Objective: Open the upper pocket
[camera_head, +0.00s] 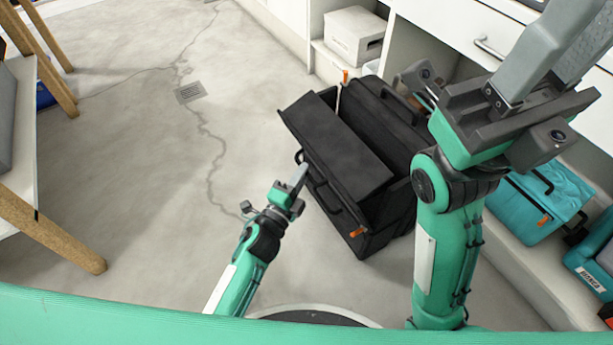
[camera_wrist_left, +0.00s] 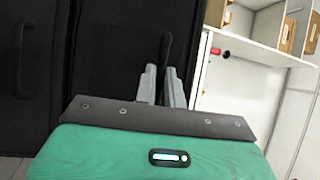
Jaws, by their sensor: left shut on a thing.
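A black bag (camera_head: 385,115) stands on the floor in the head view. Its front pocket panel (camera_head: 345,150) leans out to the left, with a gap between it and the main body. A dark loop (camera_head: 298,156) sits at the panel's outer left edge. My left gripper (camera_head: 302,172) is at that edge. In the left wrist view its fingers (camera_wrist_left: 160,86) are shut on a thin black strap or pull (camera_wrist_left: 166,50) in front of the black fabric. My right gripper (camera_head: 565,45) is raised at the upper right, apart from the bag, with its fingers spread and nothing visible between them.
White shelving (camera_head: 415,50) with a white box (camera_head: 354,36) stands behind the bag. A teal bag (camera_head: 540,200) sits on the low shelf at right. A wooden-legged table (camera_head: 20,150) is at left. The floor between is clear, with a drain grate (camera_head: 190,92).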

